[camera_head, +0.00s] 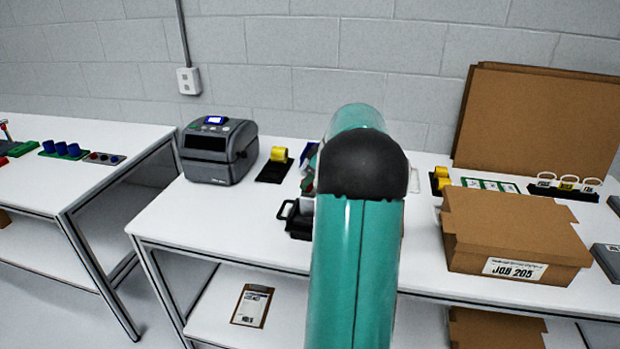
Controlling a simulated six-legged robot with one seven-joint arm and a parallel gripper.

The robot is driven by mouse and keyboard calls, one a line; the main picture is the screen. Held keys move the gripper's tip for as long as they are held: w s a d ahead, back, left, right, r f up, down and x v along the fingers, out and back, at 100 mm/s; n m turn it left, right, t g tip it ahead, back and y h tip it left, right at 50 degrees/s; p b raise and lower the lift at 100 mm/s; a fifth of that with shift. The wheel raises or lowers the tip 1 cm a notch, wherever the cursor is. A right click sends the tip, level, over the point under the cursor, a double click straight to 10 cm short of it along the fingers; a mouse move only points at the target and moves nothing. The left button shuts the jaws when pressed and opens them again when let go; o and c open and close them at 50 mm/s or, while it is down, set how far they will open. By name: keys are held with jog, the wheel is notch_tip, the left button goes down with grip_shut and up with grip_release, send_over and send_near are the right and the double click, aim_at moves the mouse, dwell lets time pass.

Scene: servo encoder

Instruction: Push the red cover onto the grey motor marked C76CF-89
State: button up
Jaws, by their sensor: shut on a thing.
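My own teal arm with a black joint fills the middle of the head view and hides much of the table behind it. My gripper does not show, so I cannot see what it holds. I cannot make out the red cover or the grey motor marked C76CF-89. Small blue, green and red parts (310,160) show at the left edge of my arm, too hidden to identify. A black object with a handle (298,217) lies below them, partly behind my arm.
A cardboard box marked JOB 205 (512,229) stands right, before tall cardboard sheets (538,125). The white tabletop before the printer is clear.

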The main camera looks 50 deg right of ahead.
jog(key=shift+f, duration=0.45)
dwell(0.4)
jog(key=o, duration=1)
jog(key=v, duration=1.3)
jog(key=shift+s+r, duration=0.2)
jog(key=shift+r, duration=0.15)
